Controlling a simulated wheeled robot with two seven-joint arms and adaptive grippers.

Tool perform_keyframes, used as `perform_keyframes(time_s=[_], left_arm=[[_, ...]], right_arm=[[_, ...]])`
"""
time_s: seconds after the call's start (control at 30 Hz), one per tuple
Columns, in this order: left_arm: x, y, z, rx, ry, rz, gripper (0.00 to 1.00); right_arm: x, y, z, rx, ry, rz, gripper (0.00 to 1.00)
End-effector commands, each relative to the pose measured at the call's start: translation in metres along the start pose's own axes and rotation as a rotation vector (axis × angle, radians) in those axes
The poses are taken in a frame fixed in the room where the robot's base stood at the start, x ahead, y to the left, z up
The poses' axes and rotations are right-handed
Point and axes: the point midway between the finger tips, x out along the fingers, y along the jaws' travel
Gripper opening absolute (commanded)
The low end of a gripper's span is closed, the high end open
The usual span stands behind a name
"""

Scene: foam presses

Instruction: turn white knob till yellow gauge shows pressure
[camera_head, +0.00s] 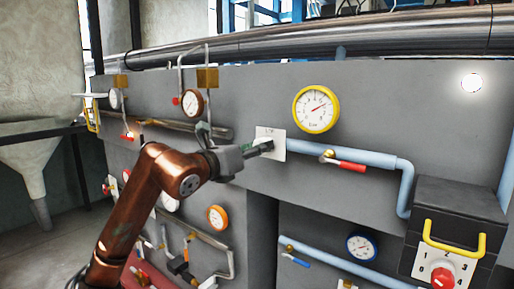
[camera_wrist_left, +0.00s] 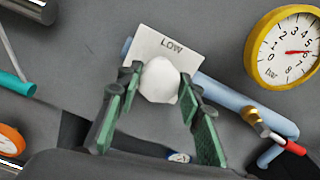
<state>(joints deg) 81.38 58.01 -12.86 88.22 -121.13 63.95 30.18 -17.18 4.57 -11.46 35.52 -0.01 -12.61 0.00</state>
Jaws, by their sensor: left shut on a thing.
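The white knob (camera_wrist_left: 160,82) sits on a white plate (camera_wrist_left: 150,43) marked LOW, which also shows in the head view (camera_head: 279,153). My left gripper (camera_head: 267,147) reaches the plate from the left. In the left wrist view its two green-padded fingers (camera_wrist_left: 161,77) are on both sides of the knob, shut on it. In the head view the gripper mostly hides the knob. The yellow gauge (camera_head: 316,109) is up and right of the plate. Its red needle is off zero, at about 5 to 6 bar in the left wrist view (camera_wrist_left: 287,52). My right gripper is not in view.
A light blue pipe (camera_head: 380,159) with a red-handled valve (camera_head: 345,165) runs right of the plate. A black box (camera_head: 455,210) with a yellow handle and red knob stands at lower right. An orange gauge (camera_head: 217,217) and a blue gauge (camera_head: 361,246) are lower down.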

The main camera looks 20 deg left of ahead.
Motion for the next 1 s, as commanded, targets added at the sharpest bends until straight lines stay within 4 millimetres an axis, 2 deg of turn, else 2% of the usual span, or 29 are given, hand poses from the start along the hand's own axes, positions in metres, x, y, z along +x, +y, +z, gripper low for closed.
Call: perform_keyframes(time_s=[0.2, 0.6, 0.9, 0.93, 1.0], left_arm=[[-0.0001, 0.0004, 0.0001, 0.001, 0.000, 0.001, 0.10], [0.0000, -0.0005, 0.0006, 0.255, -0.001, 0.002, 0.10], [-0.0001, -0.0006, 0.0010, 0.263, -0.002, 0.002, 0.10], [-0.0001, -0.0006, 0.0010, 0.263, -0.002, 0.002, 0.36], [-0.0001, -0.0007, 0.0010, 0.263, -0.002, 0.001, 0.41]], right_arm=[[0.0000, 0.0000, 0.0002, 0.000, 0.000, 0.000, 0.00], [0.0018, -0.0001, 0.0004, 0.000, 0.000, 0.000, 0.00], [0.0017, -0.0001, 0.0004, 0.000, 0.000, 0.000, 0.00], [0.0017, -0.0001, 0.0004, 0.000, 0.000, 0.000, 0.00], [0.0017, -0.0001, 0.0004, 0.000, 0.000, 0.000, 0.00]])
